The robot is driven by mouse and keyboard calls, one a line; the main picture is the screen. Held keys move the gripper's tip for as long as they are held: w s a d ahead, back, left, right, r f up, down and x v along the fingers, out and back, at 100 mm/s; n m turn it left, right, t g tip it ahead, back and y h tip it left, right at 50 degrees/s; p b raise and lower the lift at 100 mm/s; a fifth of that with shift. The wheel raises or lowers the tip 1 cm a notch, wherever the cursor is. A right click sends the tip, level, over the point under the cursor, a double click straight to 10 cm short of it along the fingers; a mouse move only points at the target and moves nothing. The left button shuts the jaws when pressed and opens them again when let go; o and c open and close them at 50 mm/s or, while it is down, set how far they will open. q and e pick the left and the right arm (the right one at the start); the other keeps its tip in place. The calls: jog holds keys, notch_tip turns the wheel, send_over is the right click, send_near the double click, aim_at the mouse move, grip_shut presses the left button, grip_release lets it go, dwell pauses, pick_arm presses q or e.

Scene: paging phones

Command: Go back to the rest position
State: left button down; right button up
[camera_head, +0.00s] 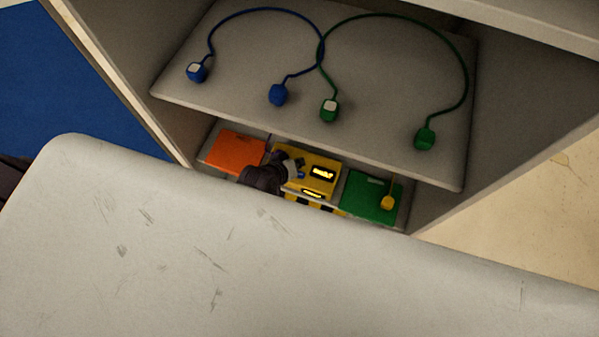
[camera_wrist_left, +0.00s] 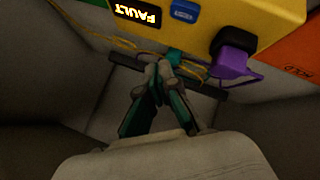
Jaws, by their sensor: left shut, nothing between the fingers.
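My left gripper (camera_head: 268,176) is at the lower shelf, in front of the left part of the yellow box (camera_head: 322,172). In the left wrist view its fingers (camera_wrist_left: 160,78) are together with nothing between them, below the yellow box (camera_wrist_left: 225,17). That box has a lit FAULT display (camera_wrist_left: 137,14), a blue part (camera_wrist_left: 185,11) and a purple plug (camera_wrist_left: 233,58) at its front. A teal part (camera_wrist_left: 175,58) shows just beyond the fingertips; I cannot tell if they touch it. My right gripper is in neither view.
The orange box (camera_head: 236,150) and green box (camera_head: 368,195) flank the yellow one; a yellow plug (camera_head: 387,203) is at the green box. Above, a shelf (camera_head: 230,75) holds blue plugs (camera_head: 278,95) and green plugs (camera_head: 425,139) on cords. Cabinet walls (camera_head: 500,150) bound the space.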

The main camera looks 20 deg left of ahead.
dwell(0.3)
pick_arm(q)
jog(key=s+a+f+m+g+y, duration=0.1)
jog(key=s+a+f+m+g, duration=0.15)
jog(key=s+f, duration=0.6)
jog(key=s+a+f+m+g+y, duration=0.1)
jog(key=s+a+f+g, duration=0.15)
jog(key=s+f, duration=0.65)
jog(key=s+a+f+m+g, duration=0.1)
jog(key=s+a+f+m, duration=0.1)
jog(key=s, duration=0.7)
jog(key=s+a+f+m+g+y, duration=0.1)
jog(key=s+a+f+m, duration=0.1)
jog(key=s, duration=0.8)
jog(key=shift+s+a+f+g, duration=0.3)
jog(key=shift+a+f, duration=0.2)
jog(key=shift+f, duration=0.35)
